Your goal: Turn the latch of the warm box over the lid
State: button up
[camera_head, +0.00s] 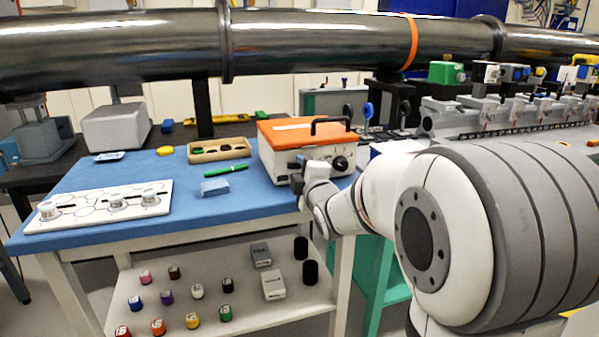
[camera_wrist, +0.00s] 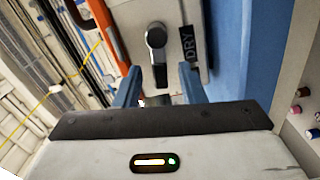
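The warm box (camera_head: 283,163) is white with an orange lid (camera_head: 290,131) and a black handle on top. The lid is down on the box. In the wrist view, the box front (camera_wrist: 187,12) fills the top middle, with the orange lid edge (camera_wrist: 106,36) to its left. The latch (camera_wrist: 157,36) is a dark lever on a round pivot on this front, running parallel to the lid edge, not across it. My gripper (camera_wrist: 160,86) is open, its blue fingers on either side of the lever's free end; I cannot tell whether they touch it. In the head view, my gripper (camera_head: 312,178) is at the box front.
The blue tabletop (camera_head: 110,177) holds a wooden tray (camera_head: 202,156), a green marker (camera_head: 226,170), a light blue block (camera_head: 215,187) and a white board (camera_head: 75,215) left of the box. A shelf below carries several small vials. A large steel pipe (camera_head: 120,45) runs behind.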

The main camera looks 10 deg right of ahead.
jog(key=shift+w, duration=0.25)
jog(key=shift+c, duration=0.2)
grip_shut()
